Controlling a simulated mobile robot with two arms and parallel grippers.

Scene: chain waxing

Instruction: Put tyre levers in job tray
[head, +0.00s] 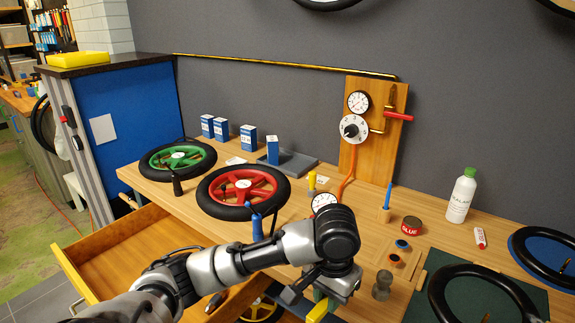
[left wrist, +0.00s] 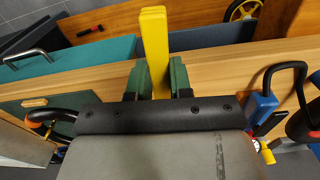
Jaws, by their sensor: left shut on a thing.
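My left gripper (head: 322,297) is at the front of the bench, low in the head view. It is shut on the yellow tyre levers (head: 317,312), seen as a long yellow bar; I cannot tell how many are stacked in it. In the left wrist view the gripper (left wrist: 158,82) has its green fingers on both sides of the yellow tyre levers (left wrist: 154,40), which point away from the palm. A flat grey tray (head: 298,165) lies at the back of the bench, with a blue box at its left end; I cannot tell whether it is the job tray. My right gripper is out of view.
A red wheel (head: 239,212) and a green wheel (head: 160,167) lie on the bench. An open wooden drawer (head: 130,251) sticks out at the left. A glue tin (head: 412,225), a white bottle (head: 461,196) and a green mat (head: 424,309) are at the right.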

